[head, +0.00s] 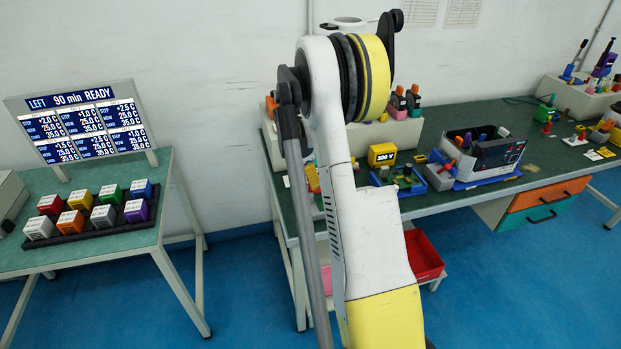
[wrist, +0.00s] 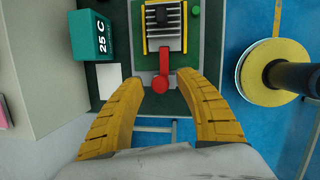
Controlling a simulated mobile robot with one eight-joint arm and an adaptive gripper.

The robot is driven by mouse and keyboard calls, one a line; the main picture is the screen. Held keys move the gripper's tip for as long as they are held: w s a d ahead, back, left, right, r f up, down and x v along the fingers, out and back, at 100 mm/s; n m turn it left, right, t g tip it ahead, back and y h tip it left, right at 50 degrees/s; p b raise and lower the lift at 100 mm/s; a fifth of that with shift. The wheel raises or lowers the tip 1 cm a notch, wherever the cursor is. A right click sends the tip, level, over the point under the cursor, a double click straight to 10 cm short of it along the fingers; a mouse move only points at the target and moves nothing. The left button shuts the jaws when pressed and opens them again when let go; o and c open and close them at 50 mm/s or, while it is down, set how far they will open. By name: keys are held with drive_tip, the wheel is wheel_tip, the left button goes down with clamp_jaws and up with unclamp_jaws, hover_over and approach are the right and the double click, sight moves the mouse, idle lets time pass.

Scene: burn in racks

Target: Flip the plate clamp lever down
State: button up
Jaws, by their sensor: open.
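The plate clamp lever is red with a round knob (wrist: 160,84) and shows in the wrist view. It runs from the knob up to a yellow-framed fixture (wrist: 164,42) with a dark ribbed block in it. My gripper (wrist: 161,80) is open, with one yellow finger on each side of the knob and a gap visible on both sides. Nothing is held. The height of the fingertips relative to the knob is hard to tell. In the head view my arm covers the middle of the picture, and I cannot make out the lever or my gripper there.
A teal block marked 25 C (wrist: 90,35) stands left of the fixture, near a pale box wall (wrist: 38,60). In the head view the green bench (head: 530,158) carries a yellow box (head: 382,154) and a grey instrument (head: 490,158). A side table (head: 150,230) holds several coloured blocks.

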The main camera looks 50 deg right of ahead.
drive_tip(key=v, duration=1.2)
drive_tip(key=shift+a, duration=0.15)
drive_tip(key=s+a+r+m+t, duration=0.1)
drive_tip(key=a+r+m, duration=0.15)
drive_tip(key=a, duration=0.35)
drive_tip(key=s+a+r+m+t, duration=0.1)
drive_tip(key=a+r, duration=0.2)
drive_tip(key=a, duration=0.3)
drive_tip(key=s+a+m+t+y, duration=0.1)
drive_tip(key=s+a+m, duration=0.2)
drive_tip(key=s+a, duration=0.2)
drive_tip(key=s+a+m+t+y, duration=0.1)
drive_tip(key=s+a, duration=0.4)
drive_tip(key=a, duration=0.6)
drive_tip(key=s+a+m+t+y+b, duration=0.1)
drive_tip(key=s+a+m+t, duration=0.2)
drive_tip(key=s+a+m, duration=0.2)
drive_tip(key=a+m, duration=0.1)
drive_tip(key=a, duration=0.2)
drive_tip(key=shift+s, duration=0.15)
